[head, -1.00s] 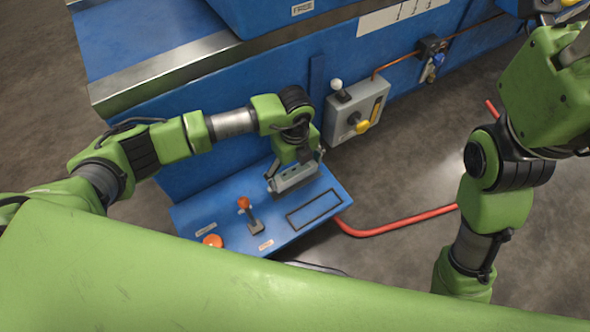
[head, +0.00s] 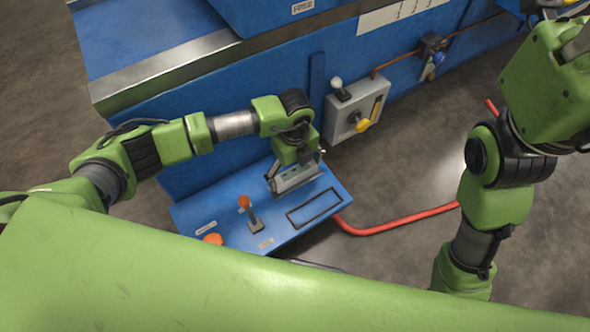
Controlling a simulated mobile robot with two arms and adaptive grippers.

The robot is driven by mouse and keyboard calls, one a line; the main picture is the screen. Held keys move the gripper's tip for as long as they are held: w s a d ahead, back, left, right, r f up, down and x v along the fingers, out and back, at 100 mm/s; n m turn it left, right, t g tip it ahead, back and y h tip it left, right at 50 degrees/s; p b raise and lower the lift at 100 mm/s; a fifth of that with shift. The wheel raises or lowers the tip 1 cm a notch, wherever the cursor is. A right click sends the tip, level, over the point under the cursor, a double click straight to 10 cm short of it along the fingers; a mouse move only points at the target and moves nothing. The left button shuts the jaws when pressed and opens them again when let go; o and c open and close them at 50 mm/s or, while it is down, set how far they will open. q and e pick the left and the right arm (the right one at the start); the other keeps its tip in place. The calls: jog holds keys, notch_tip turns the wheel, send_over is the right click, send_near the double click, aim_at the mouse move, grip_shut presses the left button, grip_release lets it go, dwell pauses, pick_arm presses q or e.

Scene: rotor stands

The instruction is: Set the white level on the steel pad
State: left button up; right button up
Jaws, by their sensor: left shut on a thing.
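The white level (head: 296,180) is a pale grey-white bar at the far edge of the blue console top, in the middle of the head view. My left gripper (head: 293,167) comes down over it from above and is shut on it. The gripper hides part of the bar's upper side. The steel pad cannot be told apart clearly; it may be under the bar, and I cannot tell whether the bar touches it.
The blue console (head: 190,218) carries an orange-topped lever (head: 244,203), an orange knob (head: 213,239) and an empty black rectangular outline (head: 314,208). A grey switch box (head: 352,112) is on the blue machine behind. A red hose (head: 400,221) runs along the floor at right.

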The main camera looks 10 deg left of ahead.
pick_arm(q)
jog(key=shift+f, duration=0.45)
dwell(0.7)
jog(key=o, duration=1.1)
jog(key=shift+c, duration=0.2)
jog(key=shift+r, duration=0.15)
